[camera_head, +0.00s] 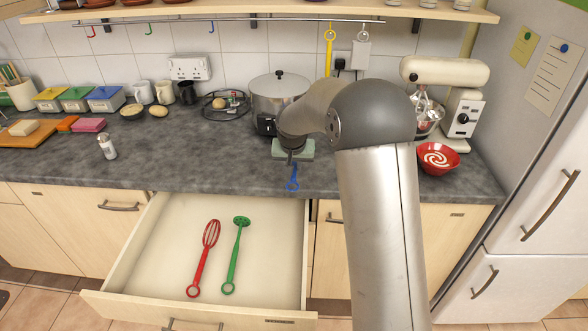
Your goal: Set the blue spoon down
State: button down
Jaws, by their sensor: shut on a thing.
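The upper part of the spoon is hidden by the gripper. I cannot tell whether the spoon touches the counter. A pale green block (308,150) shows behind the gripper on the counter.
The open drawer (145,240) holds a red whisk (204,258) and a green slotted utensil (236,256), with free room at its right. A steel pot (280,93) stands behind my gripper. A red bowl (438,158) stands right. The counter (200,160) left of my gripper is clear.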

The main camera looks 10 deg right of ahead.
aim_at(294, 164)
jog(key=shift+w+d+f+p, duration=0.1)
jog(key=shift+w+f+p, duration=0.05)
jog(key=shift+w+f, duration=0.4)
jog(key=shift+w+d+f+p, duration=0.15)
jog(key=shift+w+f, duration=0.2)
jog(key=shift+f, duration=0.35)
jog(key=shift+a+f, duration=0.1)
jog(key=shift+f, duration=1.4)
jog(key=c, duration=1.4)
grip_release()
